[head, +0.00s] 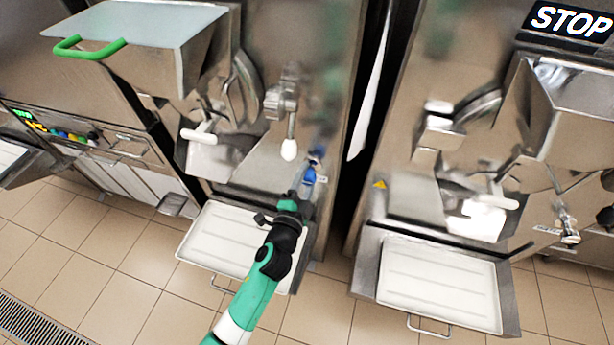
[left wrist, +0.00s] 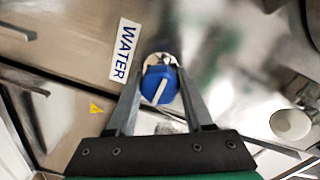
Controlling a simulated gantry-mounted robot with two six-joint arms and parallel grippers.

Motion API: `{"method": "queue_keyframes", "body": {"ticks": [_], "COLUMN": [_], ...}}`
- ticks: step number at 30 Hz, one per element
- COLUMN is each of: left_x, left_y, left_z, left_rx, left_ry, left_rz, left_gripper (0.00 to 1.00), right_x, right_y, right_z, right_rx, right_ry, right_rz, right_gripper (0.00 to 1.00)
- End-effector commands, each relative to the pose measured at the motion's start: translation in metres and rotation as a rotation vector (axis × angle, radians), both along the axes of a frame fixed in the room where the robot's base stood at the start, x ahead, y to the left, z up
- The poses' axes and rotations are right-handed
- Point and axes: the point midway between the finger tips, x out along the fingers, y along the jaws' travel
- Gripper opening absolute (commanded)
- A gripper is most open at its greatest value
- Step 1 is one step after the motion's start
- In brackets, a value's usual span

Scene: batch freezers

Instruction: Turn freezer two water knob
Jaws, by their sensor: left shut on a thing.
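The water knob (left wrist: 160,85) is blue with a pale bar across its face. It sits on the steel front of a freezer, beside a WATER label (left wrist: 124,50) in the left wrist view. My left gripper (left wrist: 160,98) has its fingers on either side of the knob and is shut on it. In the head view the left gripper (head: 305,172) reaches the front of the middle freezer (head: 250,140), and the blue knob (head: 309,176) shows partly at its fingertips. My right gripper is not in view.
A white tray (head: 222,236) sits below the middle freezer, and another tray (head: 440,283) below the right freezer. A white-tipped lever (head: 289,149) hangs just left of the knob. A dark gap separates the two freezers. Tiled floor lies in front.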

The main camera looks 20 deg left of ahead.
Motion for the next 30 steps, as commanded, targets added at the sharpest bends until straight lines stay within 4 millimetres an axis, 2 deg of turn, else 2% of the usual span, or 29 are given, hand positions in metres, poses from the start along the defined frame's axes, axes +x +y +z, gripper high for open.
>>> {"method": "queue_keyframes", "body": {"ticks": [6, 7, 12, 23, 26, 30], "left_x": [0.0, 0.0, 0.0, -0.006, -0.021, -0.054], "left_y": [0.0, 0.0, 0.0, 0.0, -0.001, -0.002], "left_z": [-0.001, -0.001, -0.001, 0.001, 0.003, 0.005], "left_rx": [0.003, 0.003, 0.001, 0.0, 0.001, 0.001], "left_ry": [0.001, 0.002, 0.001, 0.001, 0.003, 0.003], "left_rz": [0.0, 0.0, 0.0, 0.0, -0.001, -0.001], "left_gripper": [0.0, 0.53, 0.81, 0.81, 0.81, 0.81], "right_x": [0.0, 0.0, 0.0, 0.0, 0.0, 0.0], "right_y": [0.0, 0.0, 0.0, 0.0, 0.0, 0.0], "right_z": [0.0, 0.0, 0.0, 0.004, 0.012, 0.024], "right_rx": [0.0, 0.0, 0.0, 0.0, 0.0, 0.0], "right_ry": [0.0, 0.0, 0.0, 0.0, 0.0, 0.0], "right_rz": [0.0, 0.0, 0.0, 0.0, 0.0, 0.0], "right_gripper": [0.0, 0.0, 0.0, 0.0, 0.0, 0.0]}}
